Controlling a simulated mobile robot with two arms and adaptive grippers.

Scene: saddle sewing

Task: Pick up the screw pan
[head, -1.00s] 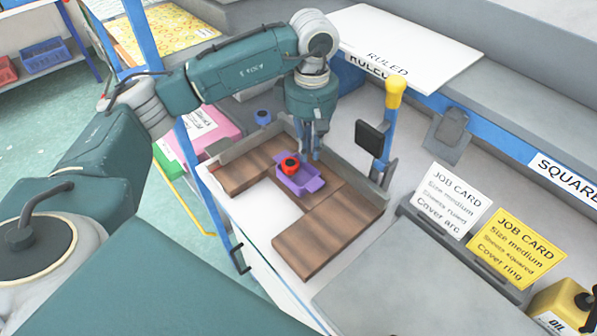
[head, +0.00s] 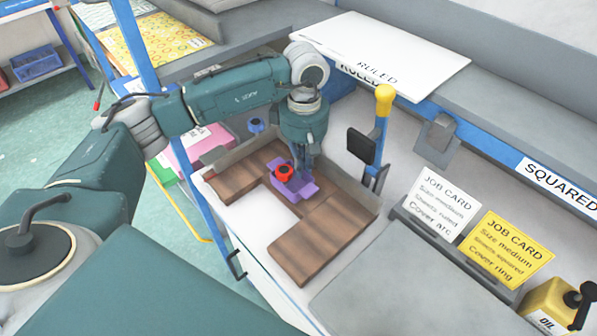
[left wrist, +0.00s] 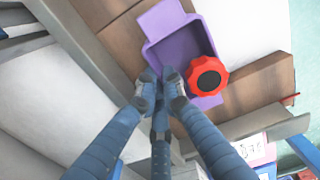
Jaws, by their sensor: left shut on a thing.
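The screw pan is a small purple tray (head: 300,190) with side tabs, on the brown wooden boards in the head view. A red knob-like piece with a black centre (head: 284,172) sits at its left end. My left gripper (head: 305,176) points down at the pan's far edge. In the left wrist view the fingertips (left wrist: 162,84) are close together on the near wall of the purple pan (left wrist: 180,45), and the red piece (left wrist: 208,76) is at the right. Whether the pan is clear of the boards cannot be told. My right gripper is not in view.
The brown U-shaped boards (head: 325,235) lie on the white bench top with a low grey wall behind. A blue post with a yellow top (head: 384,93) stands to the right. Job cards (head: 437,204) and an oil can (head: 553,305) are further right.

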